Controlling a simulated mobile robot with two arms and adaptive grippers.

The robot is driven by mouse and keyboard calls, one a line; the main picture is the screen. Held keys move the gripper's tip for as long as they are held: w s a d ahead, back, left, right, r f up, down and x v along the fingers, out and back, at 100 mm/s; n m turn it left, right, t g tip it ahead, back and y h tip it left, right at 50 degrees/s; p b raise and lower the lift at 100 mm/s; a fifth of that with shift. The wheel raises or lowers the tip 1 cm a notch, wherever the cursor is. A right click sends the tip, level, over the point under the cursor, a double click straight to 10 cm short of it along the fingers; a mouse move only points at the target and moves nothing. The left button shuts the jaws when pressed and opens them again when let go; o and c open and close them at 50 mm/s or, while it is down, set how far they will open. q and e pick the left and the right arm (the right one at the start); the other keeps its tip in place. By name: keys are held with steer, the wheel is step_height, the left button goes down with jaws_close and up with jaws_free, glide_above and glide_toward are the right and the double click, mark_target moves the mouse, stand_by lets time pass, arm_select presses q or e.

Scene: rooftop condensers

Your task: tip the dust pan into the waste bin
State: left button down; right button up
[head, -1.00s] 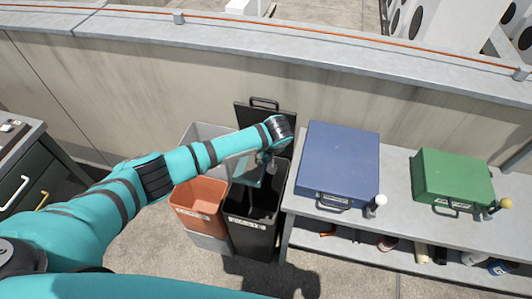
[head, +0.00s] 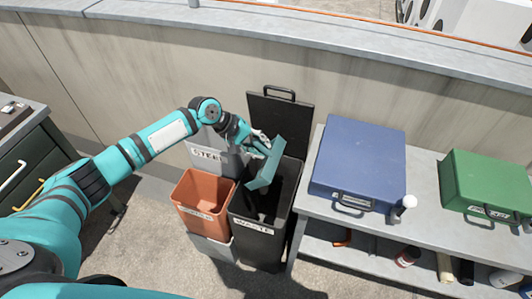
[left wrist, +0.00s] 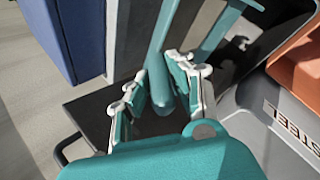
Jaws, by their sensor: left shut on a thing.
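The teal dust pan (head: 267,168) is tilted steeply over the open mouth of the black waste bin (head: 258,240), which is labelled WASTE. My left gripper (head: 259,143) is shut on the pan's handle, above the bin. In the left wrist view the fingers (left wrist: 158,88) close around the teal handle (left wrist: 160,62). The bin's black lid (head: 280,116) stands open against the wall, with its handle at the top. I cannot make out any dust on the pan or inside the dark bin. My right gripper is not in view.
An orange bin (head: 203,203) stands left of the waste bin, with a grey STEEL bin (head: 207,154) behind. A bench (head: 425,225) to the right holds a blue case (head: 358,160) and a green case (head: 485,180). A dark drawer cabinet (head: 35,165) stands at the left.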

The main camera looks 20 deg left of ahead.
arm_select(q)
steer(key=shift+w+a+f+h+b, duration=0.1)
steer(key=shift+a+f+h+b, duration=0.5)
steer(key=shift+h+b, duration=0.85)
steer(key=shift+a+r+n+b, duration=0.2)
steer(key=shift+a+n+b, duration=0.1)
steer(key=shift+b, duration=0.55)
steer(key=shift+r, duration=0.1)
